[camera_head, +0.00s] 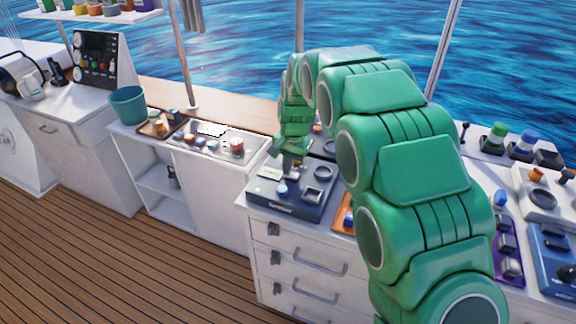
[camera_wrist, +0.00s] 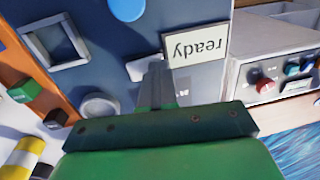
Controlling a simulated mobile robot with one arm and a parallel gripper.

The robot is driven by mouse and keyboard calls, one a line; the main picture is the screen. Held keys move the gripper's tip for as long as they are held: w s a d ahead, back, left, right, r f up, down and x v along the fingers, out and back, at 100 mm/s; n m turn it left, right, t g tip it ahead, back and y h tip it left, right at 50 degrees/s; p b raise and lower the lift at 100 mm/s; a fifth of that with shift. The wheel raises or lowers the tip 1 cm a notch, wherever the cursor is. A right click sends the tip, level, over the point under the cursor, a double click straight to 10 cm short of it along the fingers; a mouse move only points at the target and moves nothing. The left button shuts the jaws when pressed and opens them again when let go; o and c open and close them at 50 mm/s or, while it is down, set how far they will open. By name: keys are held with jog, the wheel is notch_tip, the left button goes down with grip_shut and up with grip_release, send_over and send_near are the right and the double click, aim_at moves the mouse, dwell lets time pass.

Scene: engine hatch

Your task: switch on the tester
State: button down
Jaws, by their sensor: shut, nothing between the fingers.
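The tester appears to be the blue-grey box (camera_head: 290,208) on top of the white drawer cabinet; the writing on its front is too small to read surely. In the wrist view its panel (camera_wrist: 100,65) carries a label reading "ready" (camera_wrist: 196,46), upside down, a blue round knob (camera_wrist: 127,8), a square frame (camera_wrist: 55,40) and a grey round part (camera_wrist: 99,106). My gripper (camera_wrist: 155,68) is shut and empty over the panel, beside the label. A small pale part (camera_wrist: 137,68), perhaps a switch, shows partly hidden behind the fingertips. I cannot tell whether they touch it.
An orange device (camera_head: 348,220) stands close to the tester's right. Purple (camera_head: 509,240) and blue (camera_head: 553,255) devices are farther right. A control panel (camera_head: 215,140) and a teal bucket (camera_head: 128,105) are at left. My arm hides part of the counter.

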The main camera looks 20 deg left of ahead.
jog(key=shift+d, duration=0.15)
jog(key=shift+d+r, duration=0.3)
jog(key=shift+d, duration=0.3)
notch_tip(320, 180, up, 14)
jog(key=a, duration=0.2)
dwell(0.6)
jog(key=shift+f, duration=0.1)
dwell(0.3)
